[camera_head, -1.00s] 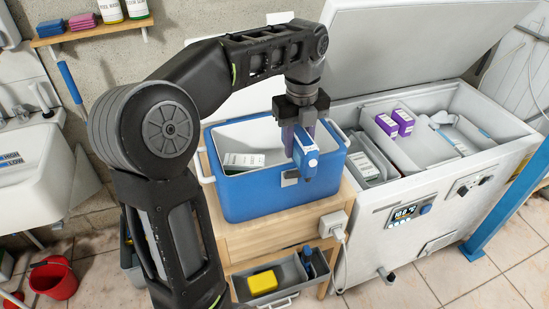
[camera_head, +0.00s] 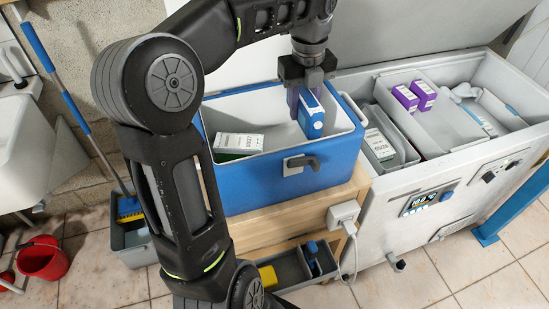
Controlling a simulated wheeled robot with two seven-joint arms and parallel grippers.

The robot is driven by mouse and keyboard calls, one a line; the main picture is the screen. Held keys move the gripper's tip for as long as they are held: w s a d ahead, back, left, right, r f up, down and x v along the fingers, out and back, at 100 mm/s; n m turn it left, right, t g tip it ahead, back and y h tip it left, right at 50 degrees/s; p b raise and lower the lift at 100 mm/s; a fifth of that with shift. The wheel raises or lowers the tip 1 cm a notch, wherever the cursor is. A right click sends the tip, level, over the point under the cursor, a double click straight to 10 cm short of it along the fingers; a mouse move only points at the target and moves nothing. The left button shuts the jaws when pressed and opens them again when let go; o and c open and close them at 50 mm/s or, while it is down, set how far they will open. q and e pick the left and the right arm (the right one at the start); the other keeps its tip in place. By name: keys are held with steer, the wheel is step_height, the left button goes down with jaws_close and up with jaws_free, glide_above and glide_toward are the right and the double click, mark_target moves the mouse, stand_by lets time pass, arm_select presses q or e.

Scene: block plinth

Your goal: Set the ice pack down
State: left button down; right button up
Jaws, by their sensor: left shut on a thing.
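My left gripper (camera_head: 305,92) points down into the open blue cooler box (camera_head: 245,187) and is shut on the ice pack (camera_head: 311,117), a blue block with a pale printed edge. The ice pack hangs upright inside the cooler's right half, below the rim level as seen from here. I cannot tell whether its lower end touches the cooler's floor. A white and green box (camera_head: 238,142) lies in the cooler's left half, apart from the ice pack. My right gripper is not in view.
The cooler stands on a wooden stand (camera_head: 270,232). An open chest freezer (camera_head: 400,245) to the right holds purple boxes (camera_head: 414,96) and white and green boxes (camera_head: 378,146). Below is a grey tray (camera_head: 290,268) with a yellow item. A red bucket (camera_head: 43,260) stands on the floor left.

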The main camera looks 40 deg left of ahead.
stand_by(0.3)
arm_select(q)
steer(key=shift+f, duration=3.15)
steer(key=shift+f, duration=1.9)
steer(key=shift+f, duration=0.15)
steer(key=c, duration=1)
jaws_free()
steer(key=shift+c, duration=0.2)
